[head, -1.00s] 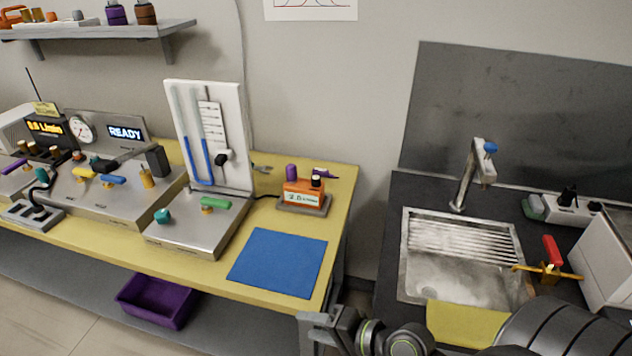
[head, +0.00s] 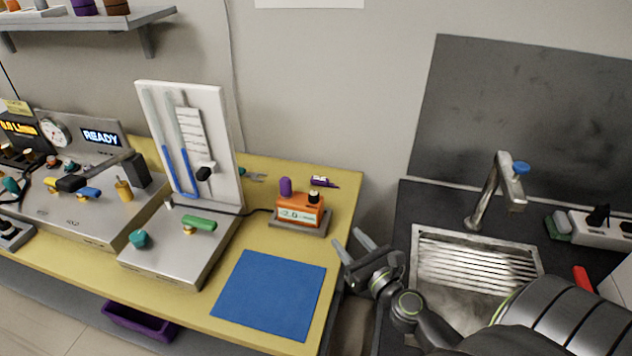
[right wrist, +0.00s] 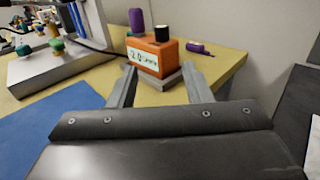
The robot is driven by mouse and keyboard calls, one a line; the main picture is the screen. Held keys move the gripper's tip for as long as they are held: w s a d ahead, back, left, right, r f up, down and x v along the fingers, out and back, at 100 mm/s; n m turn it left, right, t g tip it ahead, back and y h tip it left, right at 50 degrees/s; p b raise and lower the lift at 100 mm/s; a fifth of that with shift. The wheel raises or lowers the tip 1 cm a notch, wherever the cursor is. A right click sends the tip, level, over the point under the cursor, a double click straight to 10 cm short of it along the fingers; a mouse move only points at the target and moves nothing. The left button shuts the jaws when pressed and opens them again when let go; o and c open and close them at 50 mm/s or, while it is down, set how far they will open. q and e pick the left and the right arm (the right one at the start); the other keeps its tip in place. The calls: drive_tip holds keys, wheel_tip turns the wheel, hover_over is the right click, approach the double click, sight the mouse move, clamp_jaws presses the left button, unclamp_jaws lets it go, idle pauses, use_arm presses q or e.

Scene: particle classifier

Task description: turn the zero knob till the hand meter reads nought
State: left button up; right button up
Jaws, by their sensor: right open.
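The hand meter (head: 296,210) is an orange box in a grey holder (head: 302,230) near the right end of the yellow bench. Its small pale display seems to read about 2.0; the sign is unclear. A black knob (head: 313,196) stands on its top, with a purple cylinder (head: 285,187) beside it. My right gripper (head: 351,243) is open and empty, to the right of the meter and apart from it. In the right wrist view the meter (right wrist: 152,54) and black knob (right wrist: 161,33) show ahead, beyond the open fingers (right wrist: 159,72). My left gripper is out of view.
A blue mat (head: 270,296) lies in front of the meter. To its left stands a steel unit with a white tube panel (head: 222,130) and green handle (head: 199,223). A small purple item (head: 324,182) lies behind. A sink (head: 425,245) is right.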

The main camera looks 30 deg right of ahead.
drive_tip(key=p, duration=0.2)
approach(316, 199)
drive_tip(key=w, duration=1)
drive_tip(key=shift+w+d+b, duration=0.1)
drive_tip(key=shift+d+b, duration=0.2)
drive_tip(key=shift+d, duration=0.1)
drive_tip(key=shift+w, duration=0.6)
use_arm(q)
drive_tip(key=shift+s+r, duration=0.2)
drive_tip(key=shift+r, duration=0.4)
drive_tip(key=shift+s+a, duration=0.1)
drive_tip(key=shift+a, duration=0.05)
use_arm(e)
drive_tip(key=shift+d, duration=0.1)
drive_tip(key=shift+c, duration=0.2)
drive_tip(key=c, duration=0.9)
